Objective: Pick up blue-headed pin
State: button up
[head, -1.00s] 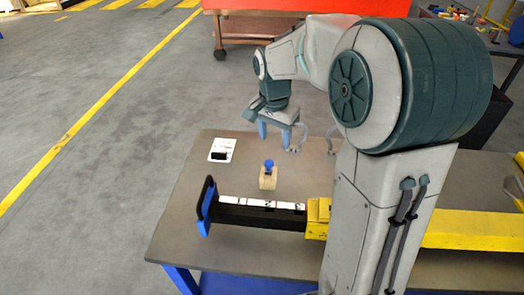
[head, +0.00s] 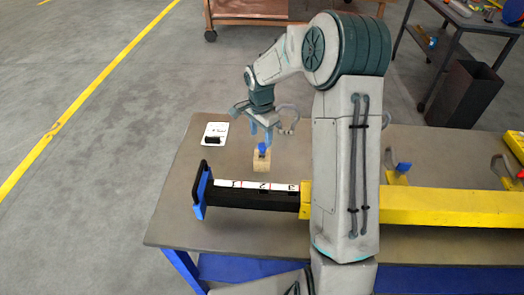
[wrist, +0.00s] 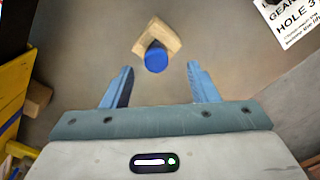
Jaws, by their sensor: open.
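The blue-headed pin (head: 262,149) stands in a small light wooden block (head: 261,164) on the table. In the wrist view, the round blue head (wrist: 156,61) shows in front of the V-shaped wooden block (wrist: 160,36). My gripper (head: 261,137) is over the pin, pointing down. In the wrist view, my gripper (wrist: 160,68) is open and empty, with one blue finger on each side of the pin head's line. The head appears centred around the fingertip level, apart from both fingers. The pin's shaft is hidden.
A black bar with a numbered white strip (head: 255,186) and blue end plate (head: 199,192) lies in front of the block, joined to a yellow beam (head: 440,207). A printed card (head: 214,133) with a black piece lies at the back left. Bare table (head: 215,160) surrounds the block.

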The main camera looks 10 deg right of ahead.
aim_at(263, 145)
jog(key=shift+s+d+f+p, duration=0.1)
jog(key=shift+f+p, duration=0.3)
jog(key=shift+f, duration=0.95)
jog(key=shift+s+d+f+p, duration=0.1)
jog(key=shift+f+p, duration=0.3)
jog(key=shift+f, duration=0.9)
jog(key=shift+w, duration=0.1)
jog(key=c, duration=1.2)
jog(key=shift+o, duration=0.2)
